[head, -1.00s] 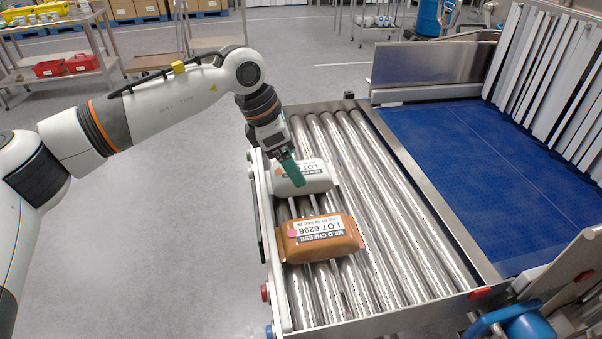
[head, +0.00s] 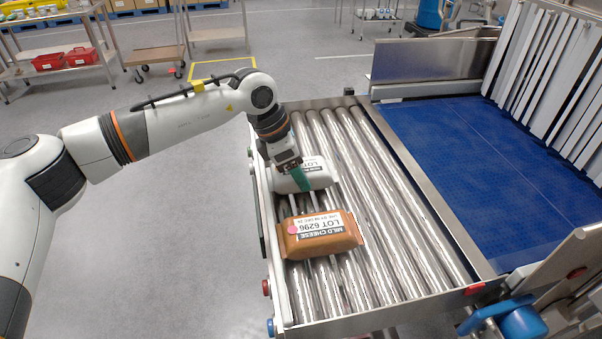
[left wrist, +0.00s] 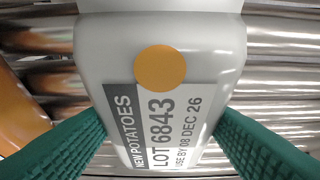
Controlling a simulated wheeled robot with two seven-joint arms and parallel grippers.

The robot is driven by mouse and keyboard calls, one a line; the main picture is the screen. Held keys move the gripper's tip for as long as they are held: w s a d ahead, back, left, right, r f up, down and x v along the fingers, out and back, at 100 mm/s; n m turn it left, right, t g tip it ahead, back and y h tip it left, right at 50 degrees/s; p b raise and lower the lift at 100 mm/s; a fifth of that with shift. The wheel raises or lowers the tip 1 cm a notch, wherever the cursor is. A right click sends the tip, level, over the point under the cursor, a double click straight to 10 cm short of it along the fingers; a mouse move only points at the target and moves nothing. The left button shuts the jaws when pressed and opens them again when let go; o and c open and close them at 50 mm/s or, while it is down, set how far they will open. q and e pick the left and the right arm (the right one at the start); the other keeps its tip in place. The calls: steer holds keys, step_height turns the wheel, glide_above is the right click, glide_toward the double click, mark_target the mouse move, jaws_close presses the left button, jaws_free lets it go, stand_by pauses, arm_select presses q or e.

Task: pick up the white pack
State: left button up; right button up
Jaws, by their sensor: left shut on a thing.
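The white pack (head: 318,176) lies at the far left part of the roller conveyor in the head view. It fills the middle of the left wrist view (left wrist: 160,50), with an orange dot and a label reading NEW POTATOES, LOT 6843. My left gripper (head: 304,184) is over the pack, its green fingers shut on it, one on each side in the left wrist view (left wrist: 160,150). I cannot tell whether the pack is clear of the rollers. My right gripper is not in view.
An orange-brown MILD CHEESE pack (head: 320,238) lies on the rollers just nearer than the white pack. The rollers (head: 400,220) to the right are bare. A metal side rail (head: 268,225) borders the left, and a blue belt (head: 490,170) lies beyond on the right.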

arm_select(q)
steer(key=shift+r, duration=0.15)
steer(key=shift+w+r, duration=0.1)
steer(key=shift+r, duration=0.2)
step_height(320, 180, up, 9)
steer(key=shift+r+b, duration=0.15)
steer(key=shift+b, duration=1)
